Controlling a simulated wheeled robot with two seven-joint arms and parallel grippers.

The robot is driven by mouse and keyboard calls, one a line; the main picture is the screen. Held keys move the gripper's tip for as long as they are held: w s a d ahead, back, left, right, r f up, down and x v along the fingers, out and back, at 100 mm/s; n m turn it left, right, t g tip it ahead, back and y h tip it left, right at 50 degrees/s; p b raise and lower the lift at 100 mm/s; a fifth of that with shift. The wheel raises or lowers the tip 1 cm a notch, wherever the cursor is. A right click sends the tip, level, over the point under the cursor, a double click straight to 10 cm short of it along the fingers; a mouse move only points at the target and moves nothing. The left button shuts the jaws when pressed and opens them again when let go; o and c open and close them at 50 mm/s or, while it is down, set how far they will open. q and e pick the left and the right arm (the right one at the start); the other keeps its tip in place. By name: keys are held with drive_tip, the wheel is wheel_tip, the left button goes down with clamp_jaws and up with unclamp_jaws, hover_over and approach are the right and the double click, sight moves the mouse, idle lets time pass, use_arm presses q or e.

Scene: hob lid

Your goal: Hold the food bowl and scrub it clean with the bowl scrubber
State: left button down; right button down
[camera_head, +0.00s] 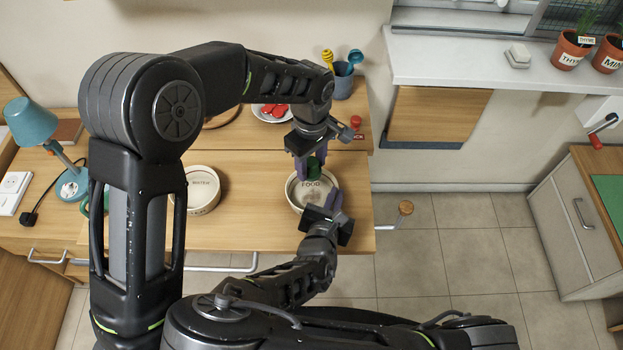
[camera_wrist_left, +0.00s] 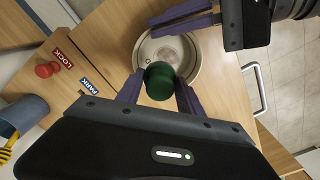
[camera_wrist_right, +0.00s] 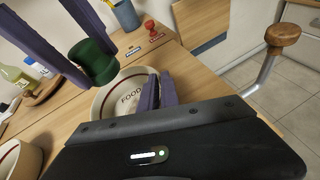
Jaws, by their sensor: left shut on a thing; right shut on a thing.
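The white food bowl (camera_head: 301,194), lettered FOOD inside, stands upright near the table's right front edge. A brownish smudge (camera_wrist_left: 168,52) shows on its inner floor in the left wrist view. My left gripper (camera_head: 311,166) is shut on the green bowl scrubber (camera_wrist_left: 160,82) and holds it over the bowl's far side; I cannot tell whether it touches the bowl. The scrubber (camera_wrist_right: 93,60) also shows between the left fingers in the right wrist view. My right gripper (camera_wrist_right: 157,92) is shut on the bowl's near right rim; its fingers hide that part of the rim.
A second white bowl (camera_head: 203,190), lettered WATER, stands left of the food bowl. A plate with red pieces (camera_head: 273,110) and a utensil cup (camera_head: 343,84) are at the back. A blue lamp (camera_head: 33,122) stands at left. A wooden-knobbed lever (camera_head: 405,208) sticks out at right.

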sight(311, 191)
use_arm(q)
drive_tip(key=shift+f, duration=0.1)
idle(0.3)
drive_tip(key=shift+f, duration=3.7)
drive_tip(key=shift+s+d+f, duration=0.1)
drive_tip(key=shift+s+f, duration=0.05)
drive_tip(key=shift+s, duration=0.75)
drive_tip(key=shift+s+d+f, duration=0.1)
drive_tip(key=shift+s, duration=0.75)
drive_tip(key=shift+w+a, duration=0.15)
drive_tip(key=shift+w, duration=1.65)
drive_tip(key=shift+r, duration=4.1)
